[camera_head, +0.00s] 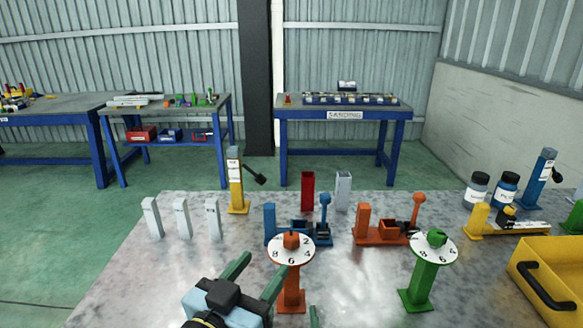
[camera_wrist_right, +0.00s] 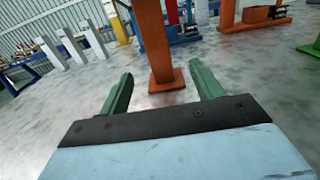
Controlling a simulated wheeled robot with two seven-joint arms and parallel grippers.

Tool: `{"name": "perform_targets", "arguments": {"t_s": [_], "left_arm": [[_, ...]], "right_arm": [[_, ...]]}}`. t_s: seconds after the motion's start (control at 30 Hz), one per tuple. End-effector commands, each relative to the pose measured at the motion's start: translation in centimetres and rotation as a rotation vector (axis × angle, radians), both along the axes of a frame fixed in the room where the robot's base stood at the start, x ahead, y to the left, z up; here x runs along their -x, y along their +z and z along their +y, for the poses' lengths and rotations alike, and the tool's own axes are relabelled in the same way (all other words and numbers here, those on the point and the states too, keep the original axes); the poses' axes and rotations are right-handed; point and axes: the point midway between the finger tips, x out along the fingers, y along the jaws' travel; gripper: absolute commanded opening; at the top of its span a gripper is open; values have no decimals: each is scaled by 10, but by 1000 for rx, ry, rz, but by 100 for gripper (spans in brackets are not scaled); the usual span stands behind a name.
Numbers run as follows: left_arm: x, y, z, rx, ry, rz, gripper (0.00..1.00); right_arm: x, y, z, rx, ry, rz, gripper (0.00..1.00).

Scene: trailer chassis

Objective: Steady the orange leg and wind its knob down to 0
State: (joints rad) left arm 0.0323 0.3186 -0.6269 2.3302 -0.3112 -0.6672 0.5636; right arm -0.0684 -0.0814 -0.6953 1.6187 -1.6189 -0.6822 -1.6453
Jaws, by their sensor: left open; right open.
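The orange leg (camera_head: 291,290) stands upright on the table in front of me. Its white numbered dial (camera_head: 305,250) is on top with the orange knob (camera_head: 291,240) at its centre; the knob's exact reading cannot be told. My right gripper (camera_wrist_right: 162,72) is open in the right wrist view. The orange leg's post (camera_wrist_right: 152,40) shows ahead, between its fingers.
A green leg (camera_head: 420,285) with a similar dial stands to the right. A yellow bin (camera_head: 550,275) is at the far right. Blue (camera_head: 271,225) and orange (camera_head: 380,238) fixtures stand behind the dial. White blocks (camera_head: 182,217) stand back left. The table's left front is clear.

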Motion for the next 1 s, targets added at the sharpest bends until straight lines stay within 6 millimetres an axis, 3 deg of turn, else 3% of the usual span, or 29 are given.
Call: {"name": "perform_targets", "arguments": {"t_s": [0.13,0.33,0.67,0.77,1.0], "left_arm": [[0,0,0,0,0,0,53],[0,0,0,0,0,0,53],[0,0,0,0,0,0,53],[0,0,0,0,0,0,53],[0,0,0,0,0,0,53]], "right_arm": [[0,0,0,0,0,0,67],[0,0,0,0,0,0,91],[4,-1,0,1,0,1,91],[16,-1,0,2,1,1,91],[67,-1,0,0,2,3,91]]}}
